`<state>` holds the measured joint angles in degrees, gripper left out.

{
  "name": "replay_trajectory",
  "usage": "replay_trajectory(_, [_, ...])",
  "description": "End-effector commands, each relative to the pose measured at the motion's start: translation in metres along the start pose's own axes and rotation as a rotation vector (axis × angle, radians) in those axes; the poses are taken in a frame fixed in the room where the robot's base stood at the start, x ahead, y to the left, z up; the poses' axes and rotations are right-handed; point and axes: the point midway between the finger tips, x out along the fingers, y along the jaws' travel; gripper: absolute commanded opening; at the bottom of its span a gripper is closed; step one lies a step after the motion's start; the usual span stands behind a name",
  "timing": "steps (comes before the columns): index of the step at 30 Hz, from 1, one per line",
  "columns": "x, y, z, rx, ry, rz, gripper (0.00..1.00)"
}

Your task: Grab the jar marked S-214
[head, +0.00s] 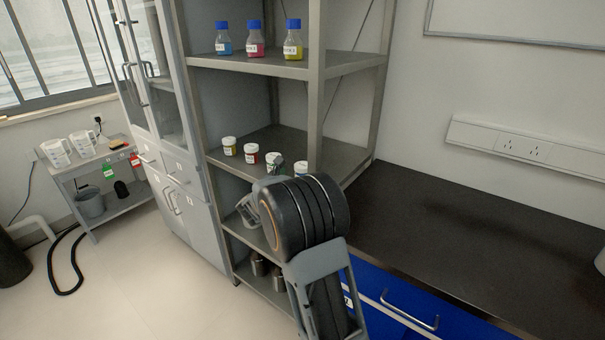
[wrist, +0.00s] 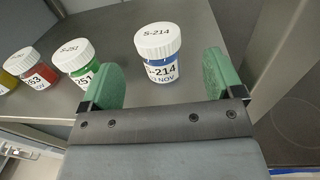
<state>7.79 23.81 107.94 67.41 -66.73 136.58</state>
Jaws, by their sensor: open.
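The jar marked S-214 (wrist: 161,60) has a white lid and a blue band, and stands upright on the grey shelf. In the wrist view it is ahead of my open gripper (wrist: 160,78), between the lines of its two green fingers. The jaws are empty, and I cannot tell whether the jar's near side is within them. In the head view the S-214 jar (head: 301,167) is at the right end of the jar row, partly hidden by my arm. My gripper (head: 272,168) is largely hidden there by my wrist.
Left of it stand the green S-251 jar (wrist: 78,62), close to the left finger, a red jar (wrist: 35,69) and a yellow jar (wrist: 8,83). A shelf post (wrist: 278,50) rises at the right. Three bottles (head: 255,42) stand on the shelf above. A dark counter (head: 460,240) is at the right.

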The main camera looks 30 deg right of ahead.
Motion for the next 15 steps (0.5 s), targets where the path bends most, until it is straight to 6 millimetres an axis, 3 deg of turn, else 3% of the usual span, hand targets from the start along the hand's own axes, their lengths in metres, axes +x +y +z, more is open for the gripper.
replay_trajectory(9, [0.021, 0.0, 0.0, -0.002, 0.001, 0.001, 0.87])
replay_trajectory(15, [0.048, 0.002, -0.001, -0.003, 0.001, 0.0, 0.87])
